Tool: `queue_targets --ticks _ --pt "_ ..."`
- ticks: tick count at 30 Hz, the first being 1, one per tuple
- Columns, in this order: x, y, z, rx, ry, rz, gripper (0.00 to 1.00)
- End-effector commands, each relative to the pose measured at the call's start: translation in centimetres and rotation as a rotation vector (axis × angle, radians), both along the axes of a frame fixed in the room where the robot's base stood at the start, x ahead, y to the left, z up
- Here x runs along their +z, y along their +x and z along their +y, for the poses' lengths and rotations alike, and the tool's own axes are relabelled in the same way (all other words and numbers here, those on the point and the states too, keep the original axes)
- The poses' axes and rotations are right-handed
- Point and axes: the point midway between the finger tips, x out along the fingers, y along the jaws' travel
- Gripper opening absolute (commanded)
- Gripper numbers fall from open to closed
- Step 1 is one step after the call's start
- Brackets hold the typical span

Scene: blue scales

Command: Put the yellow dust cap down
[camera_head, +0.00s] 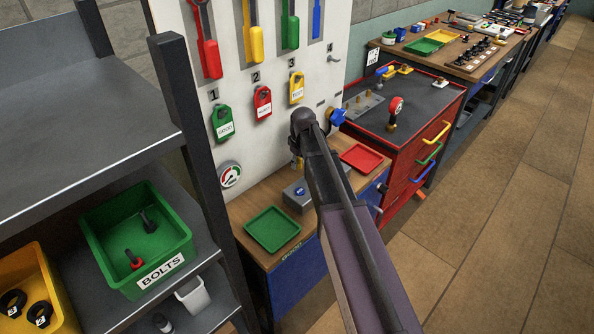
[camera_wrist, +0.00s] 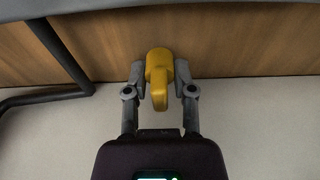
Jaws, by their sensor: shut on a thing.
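The yellow dust cap (camera_wrist: 158,62) is between the two grey fingers of my gripper (camera_wrist: 160,80) in the wrist view. The fingers press on it from both sides, and its long yellow tab points toward the wrist. Behind it are a brown wooden surface (camera_wrist: 230,45) and a pale panel; I cannot tell whether the cap touches either. In the head view my arm covers most of the gripper and cap, near the white board above the small wooden bench (camera_head: 240,212).
The bench bears a green tray (camera_head: 272,247), a red tray (camera_head: 379,164) and a grey box (camera_head: 297,203). A red tool cabinet (camera_head: 400,170) stands to the right. A dark shelf with a green bolts bin (camera_head: 105,262) stands at left. A dark bar (camera_wrist: 45,97) crosses the wrist view's left.

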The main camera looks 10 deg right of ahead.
Motion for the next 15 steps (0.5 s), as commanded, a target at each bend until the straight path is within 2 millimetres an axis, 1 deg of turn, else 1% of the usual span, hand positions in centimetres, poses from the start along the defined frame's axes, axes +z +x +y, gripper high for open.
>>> queue_targets --ticks 1,6,15 --pt "-1.0 0.0 0.0 0.000 0.000 0.000 0.09" --pt "-2.0 0.2 0.1 0.000 0.000 0.000 0.09" --pt "-2.2 0.3 0.2 0.000 0.000 0.000 0.09"
